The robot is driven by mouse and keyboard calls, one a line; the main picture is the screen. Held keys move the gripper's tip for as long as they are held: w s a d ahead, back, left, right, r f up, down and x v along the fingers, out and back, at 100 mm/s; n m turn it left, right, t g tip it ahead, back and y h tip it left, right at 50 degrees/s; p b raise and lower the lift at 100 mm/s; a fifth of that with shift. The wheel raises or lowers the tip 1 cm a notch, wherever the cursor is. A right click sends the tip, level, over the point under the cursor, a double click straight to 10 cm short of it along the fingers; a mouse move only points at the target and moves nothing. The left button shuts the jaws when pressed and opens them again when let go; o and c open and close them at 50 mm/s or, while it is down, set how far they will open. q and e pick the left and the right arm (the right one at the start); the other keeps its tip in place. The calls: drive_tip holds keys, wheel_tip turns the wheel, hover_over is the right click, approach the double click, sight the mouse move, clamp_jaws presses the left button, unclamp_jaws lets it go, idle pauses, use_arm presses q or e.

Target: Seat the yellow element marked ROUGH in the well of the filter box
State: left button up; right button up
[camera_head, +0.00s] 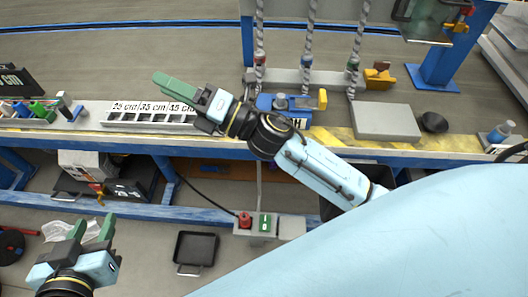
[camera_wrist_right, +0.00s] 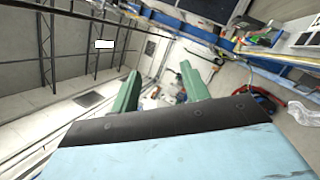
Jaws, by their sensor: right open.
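In the head view, a blue box-like unit (camera_head: 266,103) sits on the bench behind my right arm, with a yellow piece (camera_head: 322,99) at its right end. A white label (camera_head: 298,123) at its front shows only an "H"; the arm hides the rest. I cannot tell whether this is the filter box or the ROUGH element. My right gripper (camera_head: 168,84) is left of it, above the slotted rack; its fingers stand apart and empty in the right wrist view (camera_wrist_right: 159,68).
A slotted rack (camera_head: 118,115) marked in cm lies left on the bench. A grey flat block (camera_head: 386,121), an orange-yellow object (camera_head: 378,77) and a black round piece (camera_head: 434,122) are at the right. Twisted ropes (camera_head: 309,40) hang behind. A switch box (camera_head: 256,224) is below.

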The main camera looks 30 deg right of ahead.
drive_tip(key=s+d+f+m+t+h, duration=0.1)
drive_tip(key=s+d+f+m+h, duration=0.15)
drive_tip(key=d+m+h, duration=0.6)
drive_tip(key=s+d+f+m+t+h, duration=0.15)
drive_tip(key=f+m+h, duration=0.25)
drive_tip(key=m, duration=1)
drive_tip(key=s+d+f+m+g+h, duration=0.1)
drive_tip(key=s+f+m+g, duration=0.4)
drive_tip(key=s+m, duration=0.3)
drive_tip(key=shift+s+d+f, duration=0.15)
drive_tip(key=shift+d+f, duration=0.05)
drive_tip(key=shift+f, duration=0.25)
